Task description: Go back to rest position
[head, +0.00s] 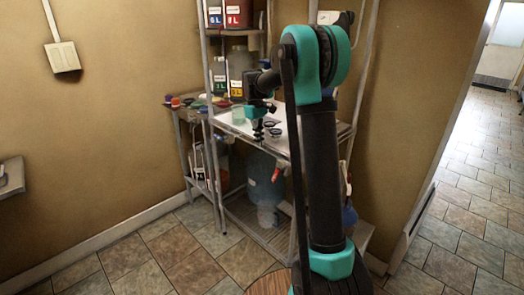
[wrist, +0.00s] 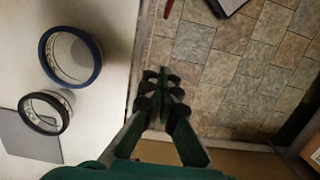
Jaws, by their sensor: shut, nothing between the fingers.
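My gripper (head: 258,132) hangs fingers down at the front of the rack's white middle shelf (head: 284,141) in the head view. In the wrist view my gripper (wrist: 163,98) has its fingertips together and nothing between them, over the shelf's edge and the tiled floor beyond. My arm is bent, with its elbow raised in front of the rack, and hides part of it.
A blue-rimmed round item (wrist: 73,55) and a black-rimmed one (wrist: 45,112) lie on the shelf, by a grey square (wrist: 28,138). The rack holds labelled jugs (head: 240,70) above and a blue container (head: 265,185) below. Open tiled floor (head: 130,255) lies left.

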